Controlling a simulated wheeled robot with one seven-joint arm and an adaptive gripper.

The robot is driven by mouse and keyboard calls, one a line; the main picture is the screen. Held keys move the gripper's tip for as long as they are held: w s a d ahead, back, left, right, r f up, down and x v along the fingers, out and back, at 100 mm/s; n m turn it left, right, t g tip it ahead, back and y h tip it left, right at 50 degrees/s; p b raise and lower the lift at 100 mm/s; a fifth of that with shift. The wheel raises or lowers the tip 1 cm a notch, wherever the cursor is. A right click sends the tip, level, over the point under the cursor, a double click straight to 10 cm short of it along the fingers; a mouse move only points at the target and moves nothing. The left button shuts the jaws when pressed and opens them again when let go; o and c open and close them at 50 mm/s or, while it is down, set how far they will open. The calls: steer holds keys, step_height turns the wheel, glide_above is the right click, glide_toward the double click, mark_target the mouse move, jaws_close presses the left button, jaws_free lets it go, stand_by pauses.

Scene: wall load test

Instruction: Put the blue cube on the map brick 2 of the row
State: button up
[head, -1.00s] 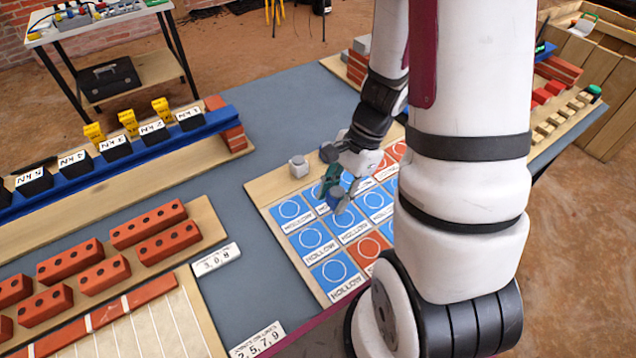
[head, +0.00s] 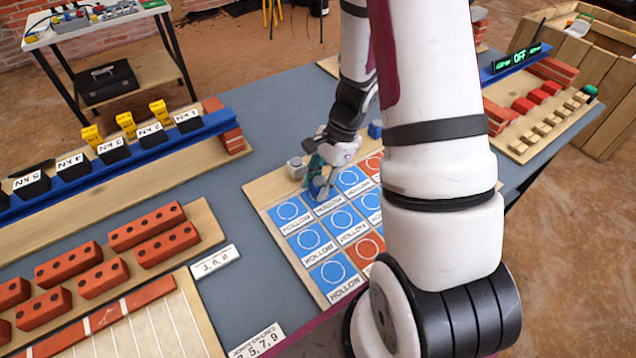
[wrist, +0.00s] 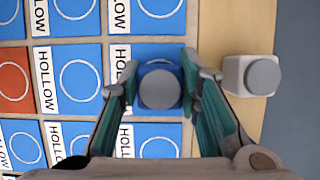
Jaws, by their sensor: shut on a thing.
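My gripper (wrist: 158,82) is shut on the blue cube (wrist: 174,69), which has a round grey knob on top. In the wrist view the cube is over a blue tile of the map (wrist: 76,80), in the edge column beside a pale grey block (wrist: 249,76). I cannot tell whether it touches the tile. In the head view my gripper (head: 320,180) is low over the map (head: 262,192), near the grey block, and mostly hides the cube. The map has blue tiles marked HOLLOW and some orange ones.
The grey block (head: 296,167) stands on the map's wooden border, close to my gripper. Red bricks with holes (head: 147,227) and a blue beam with black weights (head: 115,148) lie to the left.

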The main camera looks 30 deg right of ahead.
steer(key=shift+f, duration=0.2)
steer(key=o, duration=1.2)
steer(key=shift+r, duration=0.1)
steer(key=v, duration=1.1)
steer(key=s+a+r+n, duration=0.2)
steer(key=a+r+n, duration=0.3)
steer(key=r, duration=0.4)
steer(key=shift+s+a+r+n+t+h+p, duration=0.15)
steer(key=shift+s+a+r+n+t+h, duration=0.55)
steer(key=shift+s+a+r+n, duration=1.3)
steer(key=shift+s+a+r+n+t+h+p, duration=0.1)
steer(key=shift+s+a+r+n+t+h, duration=0.6)
steer(key=shift+s+r+n, duration=1.45)
steer(key=shift+s+a+r+n+t+h+p, duration=0.15)
steer(key=shift+s+a+r+n+t+h, duration=0.85)
steer(key=shift+s+n, duration=1.9)
